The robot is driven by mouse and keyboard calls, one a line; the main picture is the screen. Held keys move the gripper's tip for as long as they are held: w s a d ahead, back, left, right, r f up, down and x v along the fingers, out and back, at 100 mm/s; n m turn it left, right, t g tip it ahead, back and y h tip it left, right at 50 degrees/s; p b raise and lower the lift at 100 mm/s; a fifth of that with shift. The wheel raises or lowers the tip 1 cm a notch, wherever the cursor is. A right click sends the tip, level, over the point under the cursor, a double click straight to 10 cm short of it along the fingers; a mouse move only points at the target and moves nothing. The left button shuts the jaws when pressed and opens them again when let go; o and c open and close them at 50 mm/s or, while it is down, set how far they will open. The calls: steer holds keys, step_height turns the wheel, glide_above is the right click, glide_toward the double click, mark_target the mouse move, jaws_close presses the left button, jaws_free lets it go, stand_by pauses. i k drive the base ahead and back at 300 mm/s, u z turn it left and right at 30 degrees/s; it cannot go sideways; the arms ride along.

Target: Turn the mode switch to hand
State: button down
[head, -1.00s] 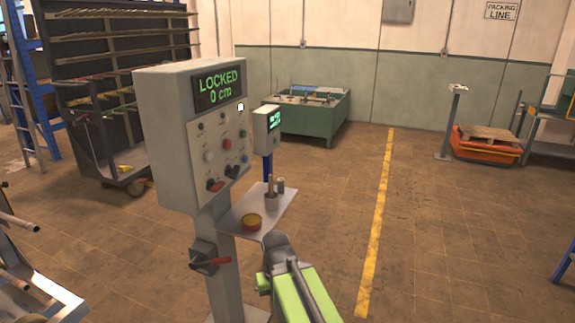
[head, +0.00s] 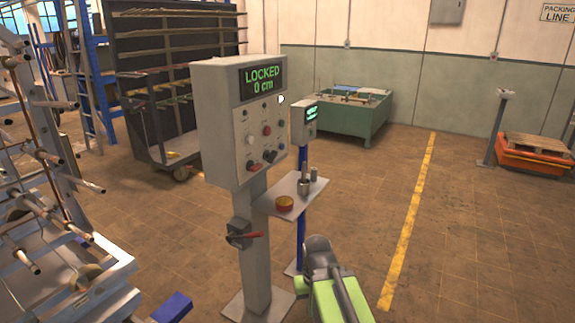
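A grey control box (head: 214,120) stands on a post in the middle, its display (head: 262,81) reading "LOCKED 0 cm". Its face carries several small buttons and knobs. A red-and-black knob (head: 254,166) and a dark knob (head: 270,156) sit low on it. The labels are too small to read, so I cannot tell which control is the mode switch or where it points. A red-handled lever switch (head: 242,235) is on the post below. My green arm ends in a grey part (head: 319,258) at lower centre, right of the post and apart from the box; its fingers cannot be made out.
A small shelf (head: 268,205) beside the post holds a red-and-yellow round object (head: 284,203) and metal cylinders (head: 304,184). A second display box (head: 304,122) stands behind on a blue post. A metal rack (head: 60,270) fills the left.

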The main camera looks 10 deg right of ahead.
mark_target(268, 157)
steer(key=z, duration=0.35)
steer(key=k, duration=0.2)
steer(key=u, duration=0.5)
steer(key=i, duration=0.7)
steer(key=u, duration=1.45)
steer(key=k, duration=0.95)
steer(key=z, duration=0.35)
steer(key=i, duration=1.2)
steer(key=u, duration=0.05)
